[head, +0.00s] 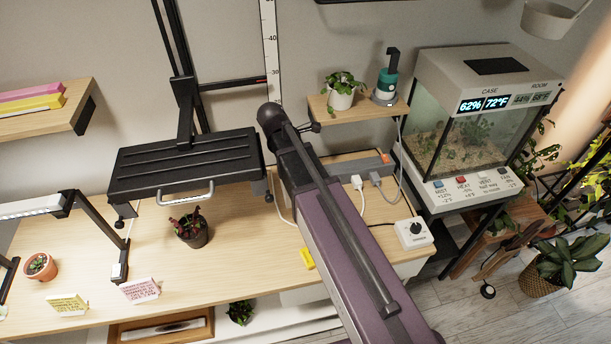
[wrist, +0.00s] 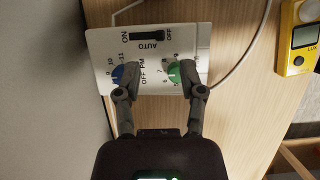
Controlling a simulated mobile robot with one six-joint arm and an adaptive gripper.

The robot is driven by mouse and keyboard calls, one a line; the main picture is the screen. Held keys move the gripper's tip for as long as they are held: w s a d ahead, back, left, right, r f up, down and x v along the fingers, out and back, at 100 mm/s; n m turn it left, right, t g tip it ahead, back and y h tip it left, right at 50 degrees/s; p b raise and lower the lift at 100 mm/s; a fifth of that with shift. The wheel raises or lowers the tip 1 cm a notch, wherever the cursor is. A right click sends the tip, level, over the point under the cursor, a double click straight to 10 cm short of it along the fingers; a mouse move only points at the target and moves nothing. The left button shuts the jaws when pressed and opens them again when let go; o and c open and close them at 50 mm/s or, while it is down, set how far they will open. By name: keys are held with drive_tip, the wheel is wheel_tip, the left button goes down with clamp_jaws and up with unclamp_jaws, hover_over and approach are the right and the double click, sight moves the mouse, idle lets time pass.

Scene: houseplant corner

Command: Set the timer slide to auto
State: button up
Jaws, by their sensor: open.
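The timer (wrist: 148,84) is a white panel lying on the wooden table in the wrist view. Its black slide (wrist: 147,37) sits near the far edge, with ON at its left, AUTO just below its middle and OFF at its right. I cannot tell which mark the slide stands at. A blue knob (wrist: 122,74) and a green knob (wrist: 181,74) are on the nearer half. My gripper (wrist: 160,92) is open and empty, its fingers spread over the panel's near part, below the slide. In the head view my arm hides the timer and the gripper.
A yellow lux meter (wrist: 300,38) lies right of the timer; it also shows in the head view (head: 307,258). A pale cable (wrist: 240,70) curves along the timer's right side. A grey surface (wrist: 40,90) rises at the left. A potted plant (head: 190,230) stands on the table.

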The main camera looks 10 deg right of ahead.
drive_tip(key=shift+b+x, duration=2.8)
drive_tip(key=shift+x, duration=0.5)
clamp_jaws()
